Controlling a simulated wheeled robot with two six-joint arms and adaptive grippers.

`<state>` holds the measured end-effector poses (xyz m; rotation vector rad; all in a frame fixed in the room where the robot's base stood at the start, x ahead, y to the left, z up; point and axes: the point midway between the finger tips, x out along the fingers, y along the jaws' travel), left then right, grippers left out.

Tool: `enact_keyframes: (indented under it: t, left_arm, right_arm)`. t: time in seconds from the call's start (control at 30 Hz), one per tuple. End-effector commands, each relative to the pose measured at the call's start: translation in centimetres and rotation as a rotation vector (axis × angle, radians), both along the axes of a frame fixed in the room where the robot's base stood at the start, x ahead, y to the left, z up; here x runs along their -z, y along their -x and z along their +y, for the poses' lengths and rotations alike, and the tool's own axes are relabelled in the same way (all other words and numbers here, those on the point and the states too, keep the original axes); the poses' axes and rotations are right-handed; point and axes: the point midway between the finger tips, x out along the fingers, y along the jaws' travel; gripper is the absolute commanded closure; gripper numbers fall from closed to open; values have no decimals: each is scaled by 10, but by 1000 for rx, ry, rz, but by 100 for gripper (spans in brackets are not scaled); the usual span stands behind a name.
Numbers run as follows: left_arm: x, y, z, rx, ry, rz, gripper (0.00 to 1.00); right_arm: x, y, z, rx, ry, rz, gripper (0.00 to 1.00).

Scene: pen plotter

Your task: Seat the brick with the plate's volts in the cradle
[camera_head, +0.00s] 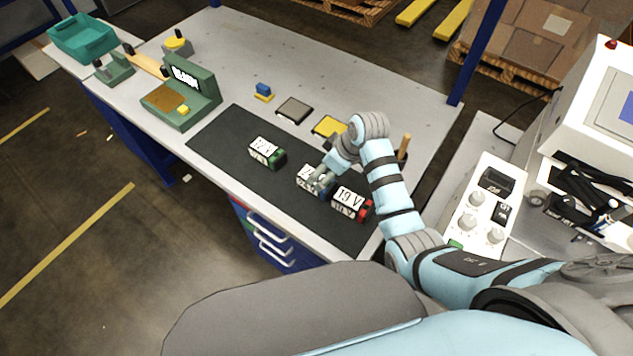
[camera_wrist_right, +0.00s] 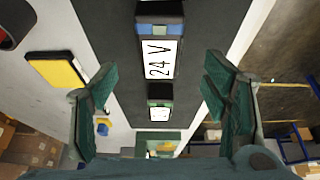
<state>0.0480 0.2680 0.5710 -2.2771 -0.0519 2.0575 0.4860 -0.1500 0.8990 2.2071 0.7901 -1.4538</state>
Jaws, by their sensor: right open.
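The brick marked 24 V (camera_head: 307,176), white-labelled with a blue end, lies on the black mat, between two others. My right gripper (camera_head: 323,182) is open just above it and partly covers it. In the right wrist view the 24 V brick (camera_wrist_right: 158,55) lies ahead between the spread fingers (camera_wrist_right: 160,78), with nothing gripped. The brick marked 19 V (camera_head: 348,198) has a red end. A third brick (camera_head: 264,150) has a green end; its label is hard to read. My left gripper is out of view.
Yellow (camera_head: 329,126) and grey (camera_head: 294,110) square pads and a small blue-and-yellow block (camera_head: 263,92) lie behind the mat (camera_head: 222,142). A teal bin (camera_head: 82,38) stands at the far left. The mat between the green-ended brick and the stand is clear.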

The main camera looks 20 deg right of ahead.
Motion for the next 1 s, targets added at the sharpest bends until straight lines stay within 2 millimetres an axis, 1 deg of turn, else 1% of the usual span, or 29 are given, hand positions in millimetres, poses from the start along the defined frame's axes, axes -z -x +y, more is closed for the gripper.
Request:
enact_keyframes:
  t: [0.13, 0.2, 0.3, 0.37, 0.47, 0.53, 0.63, 0.8, 1.0]
  left_arm:
    - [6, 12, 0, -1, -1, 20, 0]
    - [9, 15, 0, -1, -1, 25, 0]
    - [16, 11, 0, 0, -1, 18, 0]
    - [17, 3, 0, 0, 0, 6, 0]
    - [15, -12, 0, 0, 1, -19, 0]
    - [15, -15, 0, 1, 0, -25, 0]
    - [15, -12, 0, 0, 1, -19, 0]
    - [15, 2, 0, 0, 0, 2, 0]
    - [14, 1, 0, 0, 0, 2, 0]
  right_arm:
    - [21, -9, 5, 0, 1, 8, 32]
    - [36, -11, 9, 0, 0, 9, 32]
    - [54, -17, 14, 1, -1, 8, 32]
    - [60, -18, 15, 1, 0, 9, 32]
    - [60, -19, 15, 1, 2, 8, 32]
    - [59, -19, 16, 1, 0, 8, 32]
    - [59, -19, 15, 1, 1, 8, 32]
    - [60, -18, 15, 1, 1, 10, 32]
    - [63, -18, 15, 1, 1, 10, 32]
